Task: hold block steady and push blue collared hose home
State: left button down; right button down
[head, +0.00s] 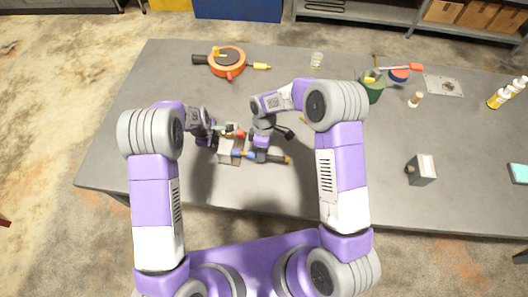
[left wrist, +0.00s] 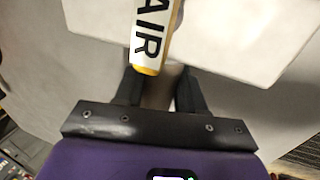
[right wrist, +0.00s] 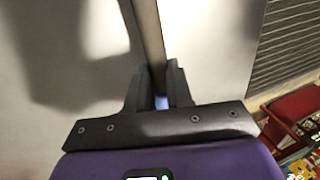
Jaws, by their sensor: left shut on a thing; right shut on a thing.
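The pale block (head: 228,157) stands on the grey table in front of me, between my two arms. My left gripper (head: 214,141) is at its left side, shut on it. In the left wrist view the fingers (left wrist: 158,88) close on a grey part below a white and yellow piece marked AIR (left wrist: 150,35). The hose (head: 274,158) lies to the right of the block, dark with an orange-brown end; its blue collar (head: 240,154) is at the block's right side. I cannot tell how deep it sits. My right gripper (head: 262,154) is shut on the hose, a dark strip in the right wrist view (right wrist: 150,35).
A small red piece (head: 240,134) is just behind the block. A grey box (head: 421,170) stands right. The table front between is clear.

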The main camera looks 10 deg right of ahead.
jog(key=shift+w+a, duration=0.2)
jog(key=shift+a, duration=0.35)
pick_arm(q)
jog(key=shift+d, duration=0.1)
pick_arm(e)
jog(key=shift+w+a, duration=0.25)
jog(key=shift+a, duration=0.4)
jog(key=shift+a, duration=0.1)
jog(key=c, duration=0.9)
grip_release()
jog(key=shift+c, duration=0.2)
jog(key=v, duration=1.2)
